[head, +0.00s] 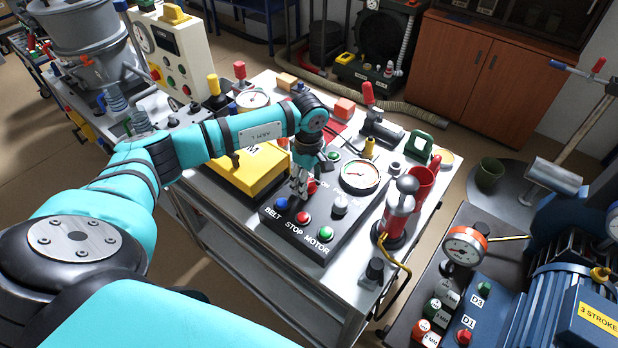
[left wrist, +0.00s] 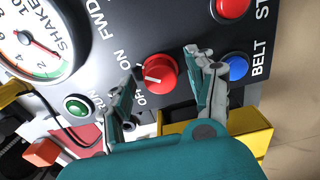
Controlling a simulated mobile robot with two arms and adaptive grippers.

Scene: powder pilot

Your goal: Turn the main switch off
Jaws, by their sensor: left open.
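The main switch is a red rotary knob with a white mark (left wrist: 158,73) on the black panel, beside ON and OFF lettering in the left wrist view. I cannot tell for sure which label the mark points at. In the head view the red knob (head: 312,187) is partly hidden by my gripper. My left gripper (head: 300,191) is over the panel, pointing down at the knob. In the left wrist view its open fingers (left wrist: 162,65) stand on either side of the knob; contact cannot be told. My right gripper is not in view.
On the panel (head: 278,226) sit a blue BELT button (head: 281,203), a red STOP button (head: 303,218), a green MOTOR button (head: 326,233) and a round gauge (head: 360,176). A yellow box (head: 235,172) stands left, a red-and-silver device (head: 398,212) right.

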